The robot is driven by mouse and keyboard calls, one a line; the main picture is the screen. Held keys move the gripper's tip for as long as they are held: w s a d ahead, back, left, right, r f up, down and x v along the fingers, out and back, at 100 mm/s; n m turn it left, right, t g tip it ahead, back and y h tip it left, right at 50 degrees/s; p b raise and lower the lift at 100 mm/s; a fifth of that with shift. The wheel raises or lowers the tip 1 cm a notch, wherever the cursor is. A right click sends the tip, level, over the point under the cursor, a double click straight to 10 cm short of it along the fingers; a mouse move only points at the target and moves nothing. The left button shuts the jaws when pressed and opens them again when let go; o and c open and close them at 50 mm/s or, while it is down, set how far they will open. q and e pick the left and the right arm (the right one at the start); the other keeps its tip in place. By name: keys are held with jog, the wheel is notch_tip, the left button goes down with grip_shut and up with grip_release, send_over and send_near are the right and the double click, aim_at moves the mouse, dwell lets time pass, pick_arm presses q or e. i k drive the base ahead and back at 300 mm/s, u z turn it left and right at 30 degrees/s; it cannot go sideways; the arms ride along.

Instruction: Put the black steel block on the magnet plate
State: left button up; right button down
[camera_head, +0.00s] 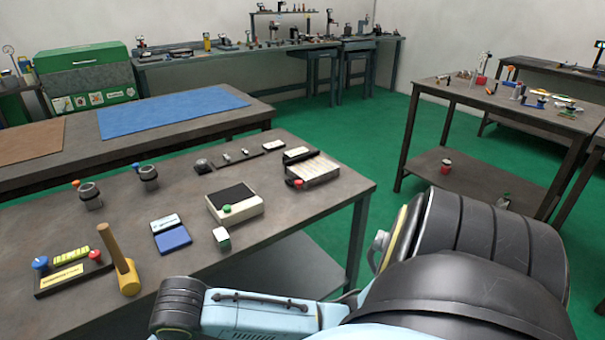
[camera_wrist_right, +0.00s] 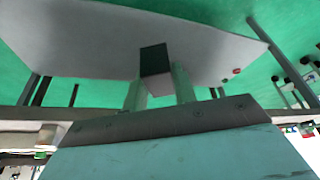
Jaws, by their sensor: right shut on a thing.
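My right gripper (camera_wrist_right: 160,88) shows in the right wrist view, its two pale fingers closed on the sides of a small block (camera_wrist_right: 154,60). The block has a dark top face and a lighter grey-brown face, and stands out beyond the fingertips. In the head view neither gripper shows. A silvery ribbed plate with a red knob (camera_head: 316,172), which looks like the magnet plate, lies at the table's back right. Its top appears bare apart from a dark bar along its back left.
My arm fills the lower right.

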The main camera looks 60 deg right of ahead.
aim_at(310, 164)
jog(key=z, duration=3.5)
jog(key=i, duration=3.8)
jog(key=u, duration=2)
jog(key=i, duration=1.55)
